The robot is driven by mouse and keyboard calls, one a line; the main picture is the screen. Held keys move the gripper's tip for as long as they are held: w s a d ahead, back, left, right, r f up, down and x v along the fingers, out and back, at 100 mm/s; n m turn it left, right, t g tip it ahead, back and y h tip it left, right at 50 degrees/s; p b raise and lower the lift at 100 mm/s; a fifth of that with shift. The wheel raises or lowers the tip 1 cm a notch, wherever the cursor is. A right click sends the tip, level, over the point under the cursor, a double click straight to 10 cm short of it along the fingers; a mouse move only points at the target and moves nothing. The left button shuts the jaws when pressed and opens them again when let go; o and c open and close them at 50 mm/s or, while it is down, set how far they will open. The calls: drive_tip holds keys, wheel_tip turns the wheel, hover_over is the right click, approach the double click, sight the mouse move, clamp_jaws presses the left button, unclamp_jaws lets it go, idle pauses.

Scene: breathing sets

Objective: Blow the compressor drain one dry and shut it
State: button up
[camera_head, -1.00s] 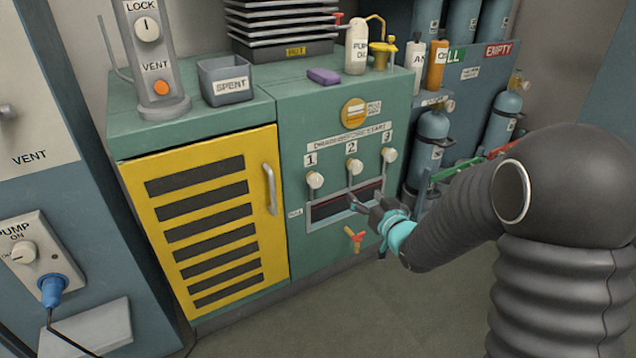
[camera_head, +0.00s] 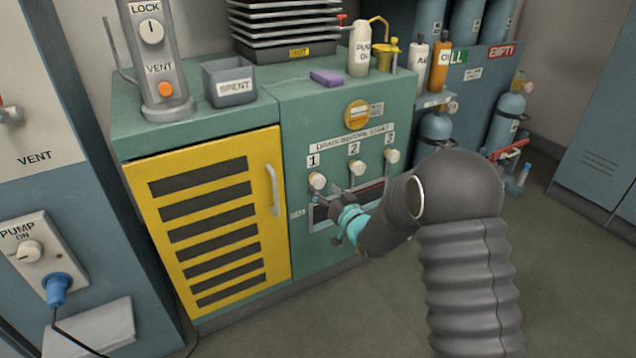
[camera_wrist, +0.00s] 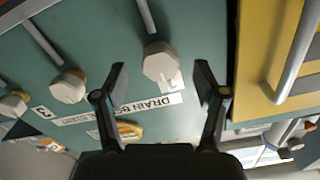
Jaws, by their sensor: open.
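Drain knob one (camera_head: 317,180) is a cream knob below the number 1 on the green compressor panel. In the wrist view, which is upside down, a cream knob (camera_wrist: 160,65) lies between and beyond my open fingers, apart from them; it appears to be knob one. My gripper (camera_head: 328,194) is open and empty, just below and right of knob one in the head view; it also shows in the wrist view (camera_wrist: 160,85). Drain knob two (camera_head: 355,167) and drain knob three (camera_head: 391,156) stand to the right. My arm hides part of the dark slot (camera_head: 372,194) below the knobs.
The yellow louvred door (camera_head: 207,215) with its upright handle (camera_head: 272,190) is left of the drains. A grey SPENT bin (camera_head: 229,82) and a purple block (camera_head: 326,77) sit on top. Gas cylinders (camera_head: 507,125) stand at right. Floor in front is clear.

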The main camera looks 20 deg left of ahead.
sight(320, 185)
drive_tip(key=shift+x, duration=2.1)
drive_tip(key=c, duration=1.1)
